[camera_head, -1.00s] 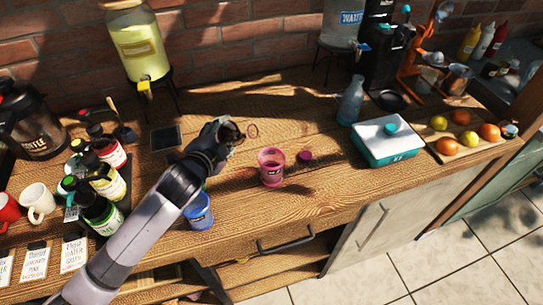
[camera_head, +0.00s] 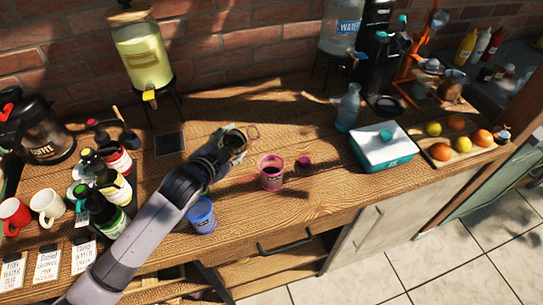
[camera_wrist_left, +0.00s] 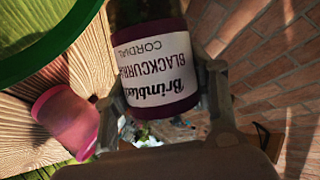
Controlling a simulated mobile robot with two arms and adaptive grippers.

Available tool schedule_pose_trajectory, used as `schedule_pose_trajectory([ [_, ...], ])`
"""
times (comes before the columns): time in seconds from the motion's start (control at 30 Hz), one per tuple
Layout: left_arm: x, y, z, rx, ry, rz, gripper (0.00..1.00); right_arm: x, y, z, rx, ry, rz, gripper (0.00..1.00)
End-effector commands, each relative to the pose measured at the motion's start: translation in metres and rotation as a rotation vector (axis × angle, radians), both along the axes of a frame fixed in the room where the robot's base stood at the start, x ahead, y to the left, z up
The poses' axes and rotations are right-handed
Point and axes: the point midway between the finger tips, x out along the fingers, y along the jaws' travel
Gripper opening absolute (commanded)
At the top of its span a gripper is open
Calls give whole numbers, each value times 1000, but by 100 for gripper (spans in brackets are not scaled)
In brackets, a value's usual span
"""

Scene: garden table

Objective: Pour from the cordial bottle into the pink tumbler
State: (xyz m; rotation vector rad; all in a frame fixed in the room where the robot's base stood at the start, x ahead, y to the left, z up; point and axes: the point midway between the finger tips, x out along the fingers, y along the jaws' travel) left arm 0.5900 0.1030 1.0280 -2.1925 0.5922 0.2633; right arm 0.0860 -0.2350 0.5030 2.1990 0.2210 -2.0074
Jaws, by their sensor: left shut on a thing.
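The pink tumbler (camera_head: 271,174) stands upright on the wooden counter, right of my left gripper (camera_head: 236,148). In the left wrist view the tumbler (camera_wrist_left: 68,122) shows at the left, apart from the bottle. My left gripper is shut on the dark cordial bottle (camera_wrist_left: 158,68), whose purple-and-white label reads blackcurrant cordial. In the head view the bottle is mostly hidden by the gripper, and its exact tilt is hard to tell. My right gripper is not in view.
A blue tumbler (camera_head: 201,215) stands by my left arm. Several bottles (camera_head: 108,190) and mugs (camera_head: 47,205) crowd the left. A small dark-pink object (camera_head: 303,163) lies right of the pink tumbler. A teal box (camera_head: 382,150) and fruit board (camera_head: 455,152) stand right. Counter behind the tumbler is clear.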

Motion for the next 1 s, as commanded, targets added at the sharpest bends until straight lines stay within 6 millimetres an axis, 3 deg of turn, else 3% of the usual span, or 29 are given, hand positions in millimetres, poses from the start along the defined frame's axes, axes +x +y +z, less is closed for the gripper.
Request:
schedule_pose_trajectory([
  [0.03, 0, -1, 13, -26, 8, 1, 0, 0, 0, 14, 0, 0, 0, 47],
  [0.33, 0, -2, 23, -232, 113, 3, 0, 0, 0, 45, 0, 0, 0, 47],
  [0.5, 0, -3, 41, -366, 178, 3, 0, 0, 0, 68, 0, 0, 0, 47],
  [0.7, -1, -7, 50, -522, 257, 1, 0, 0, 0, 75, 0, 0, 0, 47],
  [1.0, -3, -11, 42, -658, 326, -1, 0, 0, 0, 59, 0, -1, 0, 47],
])
